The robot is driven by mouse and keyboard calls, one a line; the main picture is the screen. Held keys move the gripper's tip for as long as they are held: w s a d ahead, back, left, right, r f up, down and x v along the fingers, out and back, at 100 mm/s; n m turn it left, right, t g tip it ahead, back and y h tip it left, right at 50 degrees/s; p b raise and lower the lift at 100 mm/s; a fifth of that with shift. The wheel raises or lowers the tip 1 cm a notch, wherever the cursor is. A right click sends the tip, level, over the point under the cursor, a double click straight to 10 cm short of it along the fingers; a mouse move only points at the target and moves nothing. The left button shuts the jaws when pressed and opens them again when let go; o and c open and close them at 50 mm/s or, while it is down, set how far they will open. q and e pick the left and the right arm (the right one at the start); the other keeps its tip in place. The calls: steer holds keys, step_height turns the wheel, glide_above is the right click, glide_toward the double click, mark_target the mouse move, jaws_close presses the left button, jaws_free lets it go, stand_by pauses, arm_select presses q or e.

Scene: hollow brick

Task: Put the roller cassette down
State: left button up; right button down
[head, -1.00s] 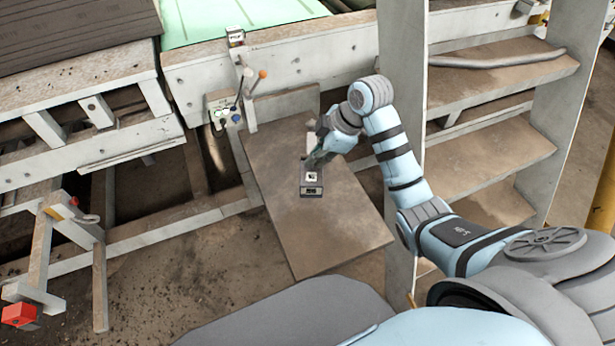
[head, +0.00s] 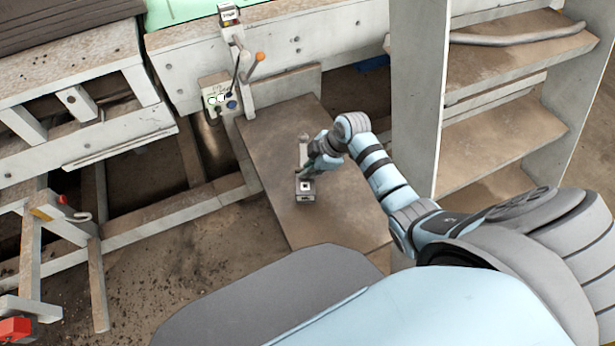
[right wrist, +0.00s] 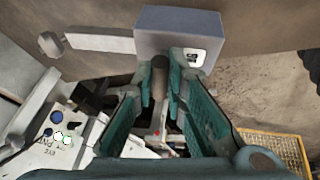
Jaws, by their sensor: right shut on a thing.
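The roller cassette shows in the head view as a small grey block (head: 306,190) with a white label, over the brown tabletop (head: 345,212). A light bar (head: 303,150) runs back from it. In the right wrist view the block (right wrist: 180,28) lies just beyond the teal fingers (right wrist: 160,82), which close around a short round grip (right wrist: 159,75). I cannot tell whether the cassette touches the tabletop. My left gripper is out of view.
A control box (head: 219,97) with buttons and an orange-knobbed lever (head: 260,57) stand at the tabletop's far left corner. A tall grey shelf rack (head: 414,110) stands close on the right. The tabletop's right and near parts are bare.

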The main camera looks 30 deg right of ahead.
mark_target(305, 188)
steer(key=f, duration=0.3)
steer(key=shift+w+a+f+b, duration=0.15)
steer(key=shift+w+f+b, duration=0.05)
steer(key=shift+b, duration=0.15)
steer(key=shift+f, duration=0.15)
steer(key=shift+s, duration=0.2)
steer(key=c, duration=1.6)
jaws_free()
steer(key=shift+c, duration=0.2)
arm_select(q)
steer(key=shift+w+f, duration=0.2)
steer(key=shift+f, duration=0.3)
